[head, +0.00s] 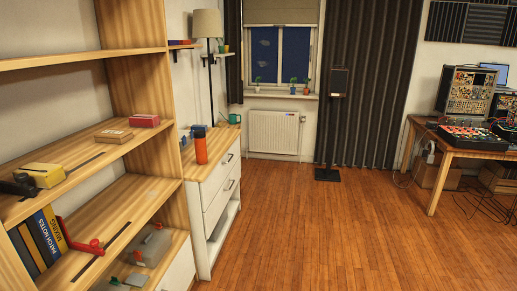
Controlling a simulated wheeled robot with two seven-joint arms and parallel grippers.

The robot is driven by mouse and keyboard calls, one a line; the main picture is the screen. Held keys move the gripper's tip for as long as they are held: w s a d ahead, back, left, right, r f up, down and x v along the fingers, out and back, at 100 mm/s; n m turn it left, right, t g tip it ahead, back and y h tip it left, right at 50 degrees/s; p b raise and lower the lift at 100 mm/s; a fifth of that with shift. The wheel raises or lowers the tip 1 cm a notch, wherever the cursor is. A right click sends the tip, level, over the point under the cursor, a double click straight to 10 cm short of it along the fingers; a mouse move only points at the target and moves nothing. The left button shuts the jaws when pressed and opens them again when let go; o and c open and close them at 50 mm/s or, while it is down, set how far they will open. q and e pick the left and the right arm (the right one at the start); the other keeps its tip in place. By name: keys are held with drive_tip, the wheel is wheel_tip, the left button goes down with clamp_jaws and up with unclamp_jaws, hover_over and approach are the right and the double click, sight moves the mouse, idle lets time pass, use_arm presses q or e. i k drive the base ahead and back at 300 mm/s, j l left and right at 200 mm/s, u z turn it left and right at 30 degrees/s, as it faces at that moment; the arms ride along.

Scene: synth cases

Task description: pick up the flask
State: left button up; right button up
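An orange flask (201,148) with a dark cap stands upright on the wooden top of the white dresser (214,185), near its front end, just right of the wooden shelf. Neither of my grippers shows in the head view. Nothing covers the flask's visible side.
The wooden shelf (150,92) fills the left, holding a yellow box (42,175), books (40,240) and small items. The wooden floor (310,225) is clear; a desk (455,150) stands right.

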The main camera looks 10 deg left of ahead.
sight(199, 144)
drive_tip(key=i+u, duration=0.15)
drive_tip(key=i, duration=0.45)
drive_tip(key=i+l+u, duration=0.15)
drive_tip(key=i, duration=0.45)
drive_tip(key=i+l+u, duration=0.2)
drive_tip(key=i, duration=0.4)
drive_tip(key=j, duration=0.1)
